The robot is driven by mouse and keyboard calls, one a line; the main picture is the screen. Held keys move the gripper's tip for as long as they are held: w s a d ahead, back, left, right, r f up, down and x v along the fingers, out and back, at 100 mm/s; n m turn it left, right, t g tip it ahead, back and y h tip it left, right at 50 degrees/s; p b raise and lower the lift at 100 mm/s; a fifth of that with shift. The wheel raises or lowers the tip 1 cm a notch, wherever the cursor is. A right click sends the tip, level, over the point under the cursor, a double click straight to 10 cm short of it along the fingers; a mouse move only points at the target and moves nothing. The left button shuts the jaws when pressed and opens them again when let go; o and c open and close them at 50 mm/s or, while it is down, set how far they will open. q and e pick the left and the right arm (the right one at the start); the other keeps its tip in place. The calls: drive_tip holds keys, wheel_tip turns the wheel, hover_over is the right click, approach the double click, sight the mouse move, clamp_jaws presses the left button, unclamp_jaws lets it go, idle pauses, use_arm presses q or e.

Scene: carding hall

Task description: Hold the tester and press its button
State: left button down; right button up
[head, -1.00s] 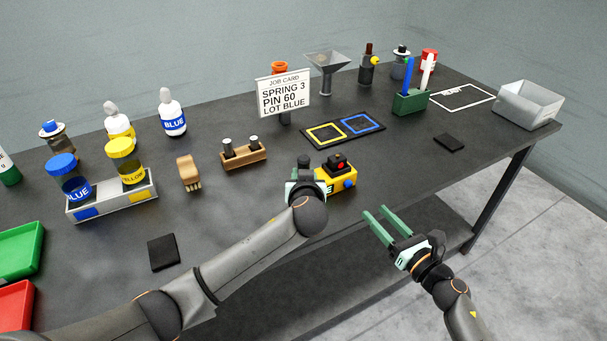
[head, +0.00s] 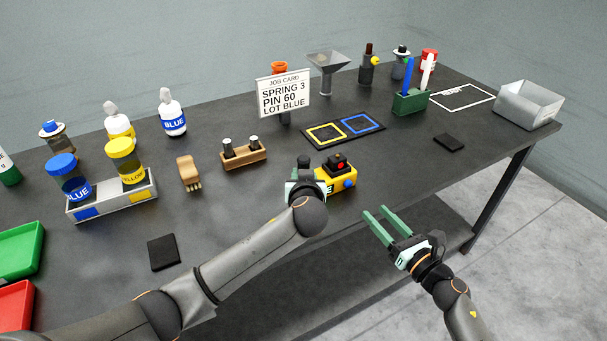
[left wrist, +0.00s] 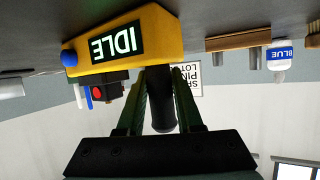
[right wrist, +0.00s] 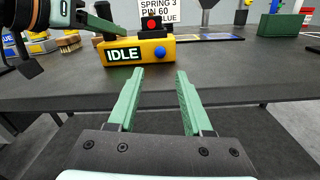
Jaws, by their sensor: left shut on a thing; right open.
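The yellow tester (head: 343,184) stands near the table's front edge, with a red button (head: 338,160) on a black block on top and a blue knob (head: 349,184). In the right wrist view its display (right wrist: 123,55) reads IDLE; it shows upside down in the left wrist view (left wrist: 117,43). My left gripper (left wrist: 160,78) is shut on the tester's dark upright grip at its left end; the arm hides part of this in the head view. My right gripper (head: 374,213) is open and empty, apart from the tester, to its right and in front of the table edge.
A job card (head: 284,96) stands behind the tester, near a mat with yellow and blue squares (head: 370,140). A wooden holder (head: 244,157) and a brush (head: 188,173) lie to the left. A black pad (head: 449,142) and grey bin (head: 530,105) are right. Floor lies below my right gripper.

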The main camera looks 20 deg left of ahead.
drive_tip(key=shift+c, duration=0.2)
clamp_jaws()
idle(0.3)
idle(1.3)
